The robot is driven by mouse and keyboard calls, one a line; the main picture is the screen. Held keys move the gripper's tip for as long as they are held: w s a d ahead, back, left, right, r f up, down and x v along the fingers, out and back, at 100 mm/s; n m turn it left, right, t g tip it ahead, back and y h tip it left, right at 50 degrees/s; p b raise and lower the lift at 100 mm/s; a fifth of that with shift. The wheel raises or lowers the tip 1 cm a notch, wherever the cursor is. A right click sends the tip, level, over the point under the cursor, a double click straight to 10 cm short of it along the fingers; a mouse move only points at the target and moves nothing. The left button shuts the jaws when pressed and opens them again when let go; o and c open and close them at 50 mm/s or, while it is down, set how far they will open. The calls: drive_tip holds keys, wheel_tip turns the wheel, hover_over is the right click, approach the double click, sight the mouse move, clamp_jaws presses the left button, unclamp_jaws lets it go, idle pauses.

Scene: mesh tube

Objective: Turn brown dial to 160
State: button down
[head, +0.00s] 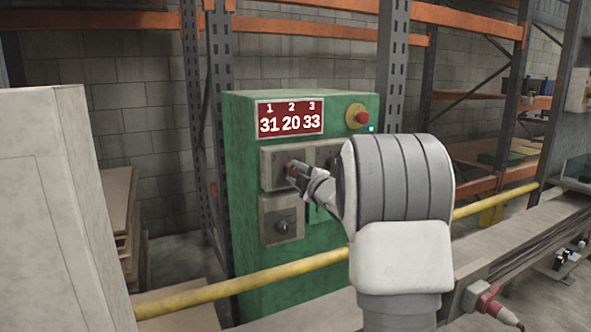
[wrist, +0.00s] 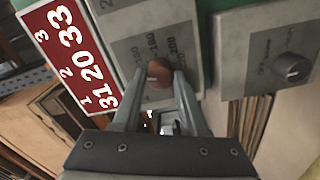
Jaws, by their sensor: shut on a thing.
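The brown dial (wrist: 158,74) sits on a grey panel with printed numbers around it in the wrist view. My gripper (wrist: 160,84) has its two fingers closed on either side of the dial. In the head view my gripper (head: 292,172) reaches the upper left grey panel (head: 270,170) of the green cabinet (head: 243,220), and the dial is mostly hidden by the fingers. A red display (head: 291,117) above shows 31, 20 and 33 under 1, 2 and 3. It also appears, rotated, in the wrist view (wrist: 70,52). The dial's exact setting is hard to read.
A dark knob (head: 282,227) sits on the panel below. A red emergency button (head: 360,116) is at the cabinet's top right. A yellow rail (head: 190,300) crosses low in front of the cabinet. My arm hides part of the cabinet's right side.

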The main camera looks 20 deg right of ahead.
drive_tip(key=m+p, duration=0.2)
drive_tip(key=m, duration=0.3)
drive_tip(key=shift+m+p, duration=0.4)
idle(0.3)
drive_tip(key=shift+c, duration=2.2)
unclamp_jaws()
drive_tip(key=shift+s, duration=0.1)
drive_tip(key=s+p, duration=0.2)
drive_tip(key=s, duration=1.5)
drive_tip(key=shift+s+d, duration=0.15)
drive_tip(key=shift+d, duration=0.15)
